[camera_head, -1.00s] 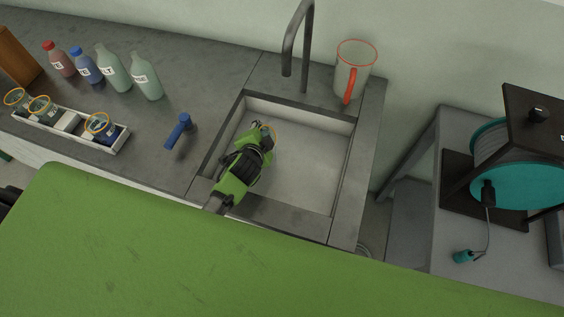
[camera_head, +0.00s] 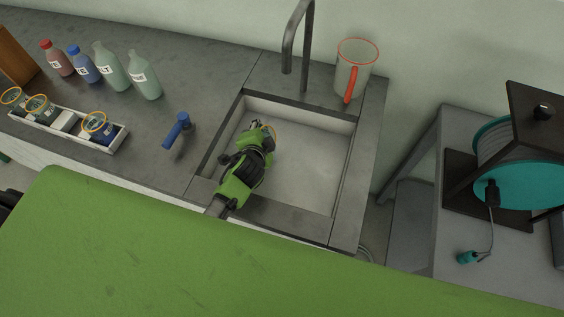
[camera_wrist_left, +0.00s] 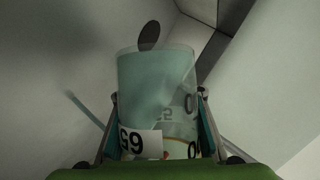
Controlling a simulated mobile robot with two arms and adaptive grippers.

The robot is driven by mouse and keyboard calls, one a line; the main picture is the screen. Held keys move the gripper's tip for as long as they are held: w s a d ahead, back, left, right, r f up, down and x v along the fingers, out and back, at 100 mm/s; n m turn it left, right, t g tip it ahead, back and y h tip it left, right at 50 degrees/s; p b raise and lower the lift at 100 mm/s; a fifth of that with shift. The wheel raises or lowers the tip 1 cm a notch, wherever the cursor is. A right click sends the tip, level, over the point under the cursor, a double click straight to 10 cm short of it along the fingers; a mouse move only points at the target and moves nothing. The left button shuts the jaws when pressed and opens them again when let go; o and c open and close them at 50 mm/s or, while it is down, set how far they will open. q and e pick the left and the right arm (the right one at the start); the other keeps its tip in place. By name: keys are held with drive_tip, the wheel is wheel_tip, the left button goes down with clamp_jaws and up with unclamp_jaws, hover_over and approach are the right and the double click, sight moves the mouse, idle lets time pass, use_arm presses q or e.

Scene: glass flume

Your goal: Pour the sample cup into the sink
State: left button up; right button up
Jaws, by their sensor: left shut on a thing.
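The sample cup (camera_wrist_left: 157,95) is a clear, pale teal cup with a printed label, seen in the left wrist view between the two fingers of my left gripper (camera_wrist_left: 157,125). In the head view my left gripper (camera_head: 259,134) is over the sink (camera_head: 310,165), and only a small orange piece of the cup's rim shows past it. The gripper is shut on the cup. The cup's contents and its exact tilt cannot be told. My right gripper is not in view.
A dark faucet (camera_head: 297,45) rises behind the sink, with a clear pitcher (camera_head: 354,70) beside it. A tray (camera_head: 112,145) with several cups and several bottles (camera_head: 144,76) are further left. A cable reel (camera_head: 515,180) is at right.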

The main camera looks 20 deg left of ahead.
use_arm(q)
drive_tip(key=shift+a+f+m+t+y+b, duration=0.15)
drive_tip(key=shift+m+y+b, duration=0.4)
drive_tip(key=shift+b, duration=0.95)
drive_tip(key=shift+a+f+m+t+y+b, duration=0.15)
drive_tip(key=shift+m+y+b, duration=0.35)
drive_tip(key=shift+b, duration=1)
idle(0.7)
drive_tip(key=shift+d+r+m+y+b, duration=0.45)
drive_tip(key=shift+d+r, duration=0.15)
drive_tip(key=shift+d, duration=0.1)
idle(0.8)
drive_tip(key=shift+r+m+t+y, duration=0.3)
drive_tip(key=shift+r+t+y, duration=0.1)
drive_tip(key=shift+r, duration=0.15)
